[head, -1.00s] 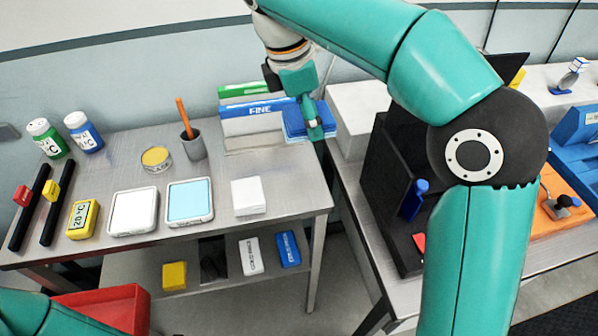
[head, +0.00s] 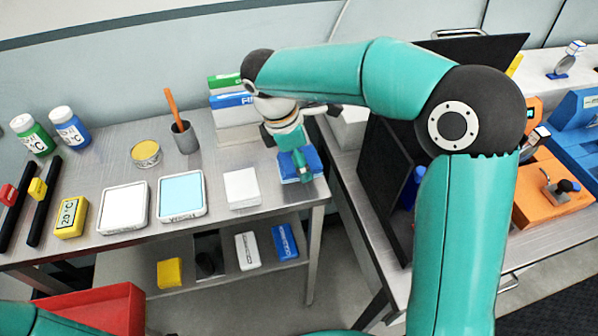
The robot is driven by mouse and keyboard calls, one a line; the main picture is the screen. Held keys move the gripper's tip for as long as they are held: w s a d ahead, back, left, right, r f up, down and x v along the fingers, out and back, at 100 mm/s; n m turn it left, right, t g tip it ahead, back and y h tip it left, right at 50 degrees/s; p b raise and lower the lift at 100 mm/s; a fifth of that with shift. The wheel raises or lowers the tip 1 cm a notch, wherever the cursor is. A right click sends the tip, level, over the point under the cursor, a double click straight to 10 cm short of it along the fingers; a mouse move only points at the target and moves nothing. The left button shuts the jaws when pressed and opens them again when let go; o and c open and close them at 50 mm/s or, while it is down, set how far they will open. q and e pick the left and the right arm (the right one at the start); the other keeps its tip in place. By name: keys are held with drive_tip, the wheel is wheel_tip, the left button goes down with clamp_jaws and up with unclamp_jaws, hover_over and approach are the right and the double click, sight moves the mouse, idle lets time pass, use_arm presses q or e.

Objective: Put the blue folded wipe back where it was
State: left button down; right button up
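The blue folded wipe (head: 312,163) is a small blue stack at the right end of the left metal table. My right gripper (head: 303,172) reaches down over it and appears shut on it, with the fingers partly covering it. The wipe is low, at or just above the tabletop; I cannot tell whether it touches. A white folded wipe (head: 242,188) lies flat to its left, apart from it. My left arm shows only at the bottom left corner, and its gripper is out of view.
Stacked boxes with green and blue labels (head: 232,118) stand behind the wipes. Left of them are a grey pencil cup (head: 185,138), a light blue pad (head: 181,194) and a white pad (head: 124,206). A black open case (head: 385,190) stands on the right table.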

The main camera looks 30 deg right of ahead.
sight(286, 163)
wheel_tip(286, 163, down, 4)
drive_tip(key=shift+f, duration=0.1)
drive_tip(key=o, duration=1.5)
drive_tip(key=shift+o, duration=0.2)
drive_tip(key=v, duration=1.2)
drive_tip(key=shift+p, duration=0.35)
